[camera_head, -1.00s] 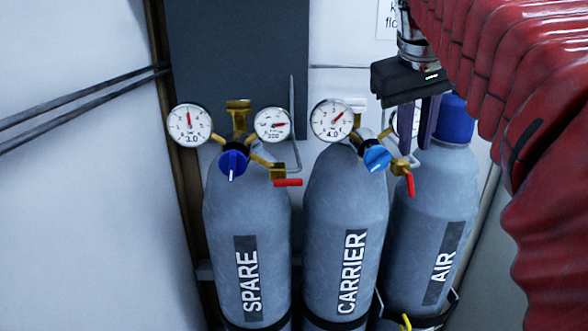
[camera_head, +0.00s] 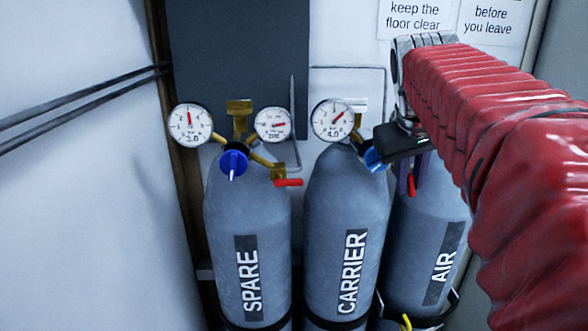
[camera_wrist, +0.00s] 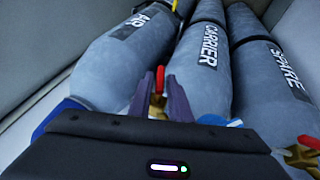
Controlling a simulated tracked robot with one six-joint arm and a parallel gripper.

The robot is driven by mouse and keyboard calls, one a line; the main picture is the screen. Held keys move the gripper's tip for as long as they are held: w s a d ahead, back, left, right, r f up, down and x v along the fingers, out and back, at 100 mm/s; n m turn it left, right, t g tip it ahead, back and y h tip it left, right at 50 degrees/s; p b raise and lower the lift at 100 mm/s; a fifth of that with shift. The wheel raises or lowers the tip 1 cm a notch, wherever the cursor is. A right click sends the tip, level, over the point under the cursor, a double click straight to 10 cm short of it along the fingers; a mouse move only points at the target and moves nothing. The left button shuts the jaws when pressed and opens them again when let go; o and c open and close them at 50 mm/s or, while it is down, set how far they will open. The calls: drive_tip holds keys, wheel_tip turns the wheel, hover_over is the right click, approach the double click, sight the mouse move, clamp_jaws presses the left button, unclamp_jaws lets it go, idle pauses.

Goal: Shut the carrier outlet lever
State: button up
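The carrier cylinder (camera_head: 335,205) is grey, with a label reading CARRIER, and stands in the middle of three. Its red outlet lever (camera_head: 411,185) points downward at the cylinder's right side and shows in the wrist view (camera_wrist: 160,76), projecting from a brass fitting (camera_wrist: 157,103). My gripper (camera_head: 409,184) is at the lever, its palm hiding most of the outlet valve and part of the blue carrier knob (camera_head: 372,158). In the wrist view the two dark fingers stand apart on either side of the lever, with a visible gap; I cannot tell whether either touches it.
The spare cylinder (camera_head: 222,215) stands left, with its own red lever (camera_head: 288,183) sideways. The air cylinder (camera_head: 410,235) stands right, partly behind my arm. The carrier gauge (camera_head: 332,119) is close left of my gripper. A thin pipe (camera_head: 385,85) runs behind.

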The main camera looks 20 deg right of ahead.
drive_tip(key=shift+c, duration=0.2)
clamp_jaws()
drive_tip(key=shift+y, duration=0.4)
drive_tip(key=shift+t+y, duration=0.3)
drive_tip(key=shift+y, duration=0.1)
drive_tip(key=shift+m+y, duration=0.4)
drive_tip(key=shift+y, duration=0.3)
drive_tip(key=shift+o, duration=0.2)
unclamp_jaws()
